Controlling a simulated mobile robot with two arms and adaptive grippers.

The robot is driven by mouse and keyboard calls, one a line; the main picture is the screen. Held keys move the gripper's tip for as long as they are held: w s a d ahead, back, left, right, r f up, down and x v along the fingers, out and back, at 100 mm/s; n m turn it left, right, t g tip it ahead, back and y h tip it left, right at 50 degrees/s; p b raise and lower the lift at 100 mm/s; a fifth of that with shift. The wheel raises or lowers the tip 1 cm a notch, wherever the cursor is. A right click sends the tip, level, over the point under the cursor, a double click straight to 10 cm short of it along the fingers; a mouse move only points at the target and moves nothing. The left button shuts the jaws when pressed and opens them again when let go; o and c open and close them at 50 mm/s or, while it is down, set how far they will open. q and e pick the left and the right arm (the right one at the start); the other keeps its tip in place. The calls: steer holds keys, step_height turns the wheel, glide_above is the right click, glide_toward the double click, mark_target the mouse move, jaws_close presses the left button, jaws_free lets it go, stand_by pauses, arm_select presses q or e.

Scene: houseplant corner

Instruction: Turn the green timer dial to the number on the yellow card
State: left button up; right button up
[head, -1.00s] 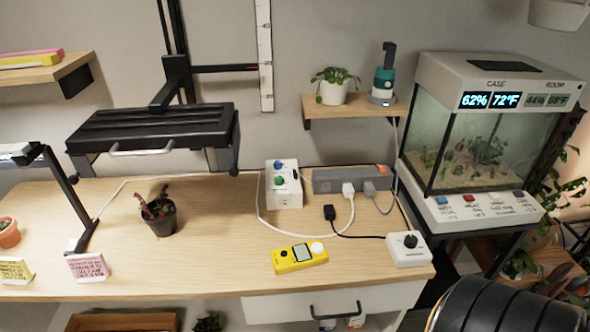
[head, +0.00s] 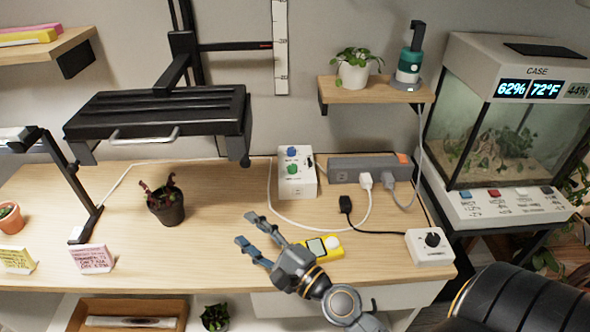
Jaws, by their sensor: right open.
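The green dial (head: 292,169) is the lower of two dials on the front of a white timer box (head: 305,181) at the back of the table. A blue dial (head: 291,152) sits above it. The yellow card (head: 17,260) stands at the table's left front; its writing is too small to read. My right gripper (head: 246,229) is open and empty, in front of and left of the timer box, apart from it. My left gripper is not in view.
A yellow meter (head: 328,245) lies partly behind my right gripper. A pink card (head: 92,259), a dark potted plant (head: 166,203) and a lamp stand to the left. A grey power strip (head: 362,167) and cables lie right of the timer box. A white knob box (head: 430,247) sits at the right front.

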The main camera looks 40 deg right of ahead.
steer(key=w+d+m+t+h, duration=0.1)
steer(key=w+d+m+h, duration=0.1)
steer(key=d+m+h, duration=0.75)
steer(key=m+g+h, duration=0.2)
steer(key=m, duration=0.8)
glide_toward(294, 170)
steer(key=p+x, duration=0.1)
steer(key=x, duration=0.8)
steer(key=shift+w+r, duration=0.1)
steer(key=shift+w, duration=0.2)
jaws_close()
